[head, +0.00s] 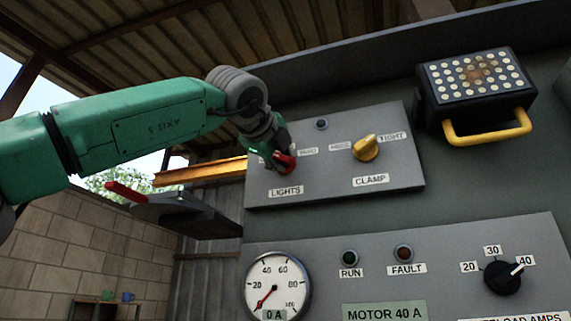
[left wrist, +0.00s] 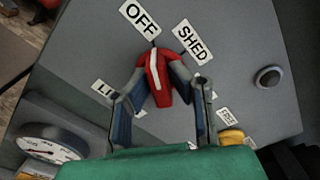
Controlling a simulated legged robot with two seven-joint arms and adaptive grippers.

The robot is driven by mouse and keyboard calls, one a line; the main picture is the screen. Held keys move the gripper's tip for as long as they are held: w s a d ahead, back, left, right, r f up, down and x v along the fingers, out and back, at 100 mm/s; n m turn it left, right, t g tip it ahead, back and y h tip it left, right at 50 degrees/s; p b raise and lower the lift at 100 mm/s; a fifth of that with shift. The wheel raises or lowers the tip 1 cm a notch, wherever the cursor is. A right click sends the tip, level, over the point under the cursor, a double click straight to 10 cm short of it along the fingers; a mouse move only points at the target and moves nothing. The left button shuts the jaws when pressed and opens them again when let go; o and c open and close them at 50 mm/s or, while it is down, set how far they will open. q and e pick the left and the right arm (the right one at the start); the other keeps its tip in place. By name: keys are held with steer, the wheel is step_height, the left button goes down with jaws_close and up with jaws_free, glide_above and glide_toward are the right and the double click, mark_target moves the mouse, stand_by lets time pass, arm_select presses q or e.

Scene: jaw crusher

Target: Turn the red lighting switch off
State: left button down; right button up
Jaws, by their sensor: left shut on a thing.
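The red lighting switch (head: 287,164) is a knob on the upper grey panel, above the LIGHTS label (head: 286,191). My left gripper (head: 279,158) reaches it from the left and is shut on it. In the left wrist view the red switch (left wrist: 157,82) sits between the two fingers of the left gripper (left wrist: 158,92). Its white line points up between the OFF label (left wrist: 139,17) and the SHED label (left wrist: 191,40), closer to the lower end of OFF. My right gripper is not in view.
A yellow CLAMP knob (head: 366,148) sits right of the red switch on the same panel. A lamp with a yellow handle (head: 488,129) is further right. Below are a gauge (head: 277,287) and a black overload knob (head: 503,278). A red-handled lever (head: 126,192) stands left.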

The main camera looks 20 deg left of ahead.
arm_select(q)
steer(key=shift+s+a+r, duration=0.15)
steer(key=shift+a+r, duration=0.05)
steer(key=shift+r, duration=0.05)
steer(key=c, duration=1.5)
jaws_free()
steer(key=shift+s+a, duration=0.15)
steer(key=shift+s, duration=0.15)
steer(key=shift+w+f, duration=0.1)
steer(key=shift+f, duration=0.1)
steer(key=s, duration=1.2)
steer(key=shift+a, duration=0.3)
steer(key=shift+d, duration=0.1)
